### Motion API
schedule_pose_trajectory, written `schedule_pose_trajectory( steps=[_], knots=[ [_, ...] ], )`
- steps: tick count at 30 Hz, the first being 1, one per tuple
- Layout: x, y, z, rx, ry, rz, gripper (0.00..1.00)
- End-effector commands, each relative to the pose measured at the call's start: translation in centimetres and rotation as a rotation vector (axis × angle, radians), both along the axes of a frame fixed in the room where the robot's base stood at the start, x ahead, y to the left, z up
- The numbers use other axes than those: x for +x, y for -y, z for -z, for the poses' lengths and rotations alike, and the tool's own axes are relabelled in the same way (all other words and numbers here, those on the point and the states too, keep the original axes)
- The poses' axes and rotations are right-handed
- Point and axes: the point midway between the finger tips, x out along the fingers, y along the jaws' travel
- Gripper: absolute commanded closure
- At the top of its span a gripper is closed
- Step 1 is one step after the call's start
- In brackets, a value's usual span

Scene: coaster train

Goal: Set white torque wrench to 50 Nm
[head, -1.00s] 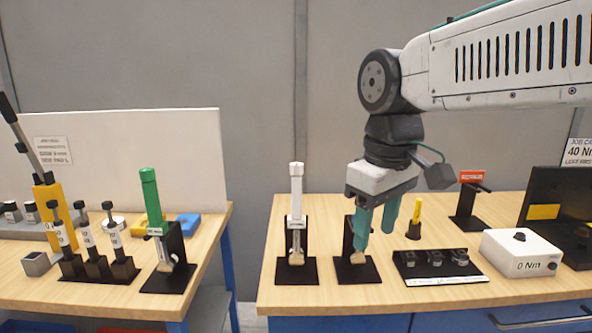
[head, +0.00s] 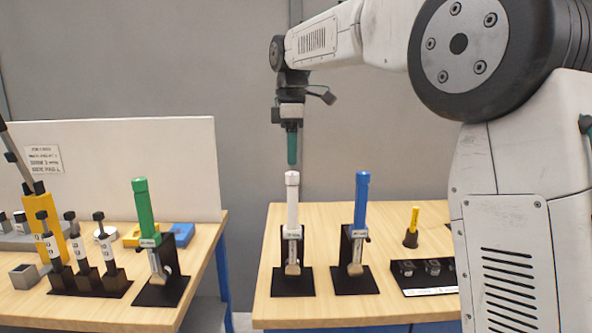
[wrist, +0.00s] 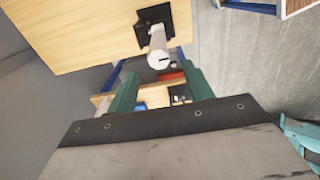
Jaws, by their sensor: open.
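The white torque wrench (head: 292,205) stands upright in a black stand (head: 293,282) at the left end of the right-hand bench. A small label shows on it, but its setting is too small to read. My gripper (head: 292,162) points down just above the top of the white wrench in the head view. In the wrist view, the open green fingers of my gripper (wrist: 163,85) are apart and empty, and the end of the white wrench (wrist: 158,50) lies beyond them, not between them.
A blue wrench (head: 361,200) stands close to the right of the white one. A green wrench (head: 144,208) stands on the left bench beside several small black-capped tools. A yellow-handled tool (head: 412,225) and a black tray (head: 425,272) are farther right. A gap separates the benches.

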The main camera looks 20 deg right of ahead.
Motion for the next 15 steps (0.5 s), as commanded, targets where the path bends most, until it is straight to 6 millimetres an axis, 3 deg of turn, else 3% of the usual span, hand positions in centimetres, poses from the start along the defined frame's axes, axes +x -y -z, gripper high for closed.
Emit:
schedule_pose_trajectory(
  steps=[6, 15],
  knots=[
    [-0.1, 0.2, 3.5, 0.0, -0.002, 0.004, 0.49],
    [0.0, 0.3, 5.1, 0.0, 0.001, 0.005, 0.49]
  ],
)
